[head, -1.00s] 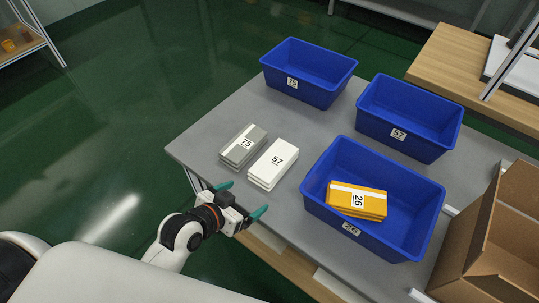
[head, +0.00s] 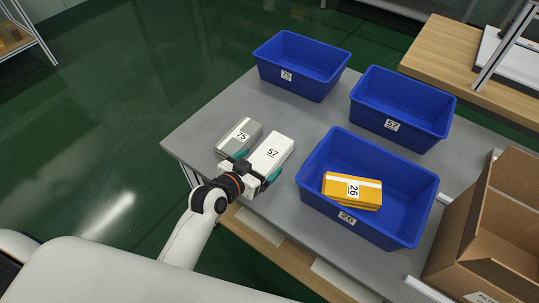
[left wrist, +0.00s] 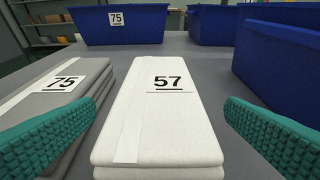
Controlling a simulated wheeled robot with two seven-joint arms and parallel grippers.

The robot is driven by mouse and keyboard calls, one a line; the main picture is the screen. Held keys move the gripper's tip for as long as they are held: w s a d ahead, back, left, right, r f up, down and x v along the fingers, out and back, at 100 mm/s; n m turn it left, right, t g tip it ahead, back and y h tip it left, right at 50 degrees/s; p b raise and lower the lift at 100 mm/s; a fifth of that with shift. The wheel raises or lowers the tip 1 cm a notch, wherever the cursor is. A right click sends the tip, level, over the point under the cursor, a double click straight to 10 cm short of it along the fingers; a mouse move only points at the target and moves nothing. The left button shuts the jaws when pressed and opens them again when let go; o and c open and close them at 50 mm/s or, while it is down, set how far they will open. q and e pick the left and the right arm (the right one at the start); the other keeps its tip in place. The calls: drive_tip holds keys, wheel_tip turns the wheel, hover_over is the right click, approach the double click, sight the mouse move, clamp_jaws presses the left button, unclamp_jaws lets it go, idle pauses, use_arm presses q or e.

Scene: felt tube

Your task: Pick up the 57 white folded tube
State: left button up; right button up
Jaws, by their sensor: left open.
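The white folded tube marked 57 (head: 271,151) lies flat on the grey table, right beside the grey folded tube marked 75 (head: 240,137). In the left wrist view the white tube (left wrist: 158,115) fills the middle, with the grey tube (left wrist: 62,100) at its left. My left gripper (head: 251,172) is open at the near end of the white tube. Its teal fingers stand on either side of the tube in the left wrist view (left wrist: 158,138), the left one over the grey tube, with gaps to the white one. My right gripper is not in view.
Blue bins marked 75 (head: 301,85), 57 (head: 402,128) and 26 (head: 322,218) stand on the table (head: 200,130). The 26 bin holds a yellow folded tube (head: 352,190). An open cardboard box (head: 465,235) is at the right. Bare table lies beyond the tubes.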

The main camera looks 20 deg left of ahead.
sight(261, 161)
use_arm(q)
drive_tip(key=x, duration=0.3)
drive_tip(key=shift+w+f, duration=0.15)
drive_tip(key=shift+w, duration=0.1)
drive_tip(key=shift+c, duration=0.4)
drive_tip(key=c, duration=1.1)
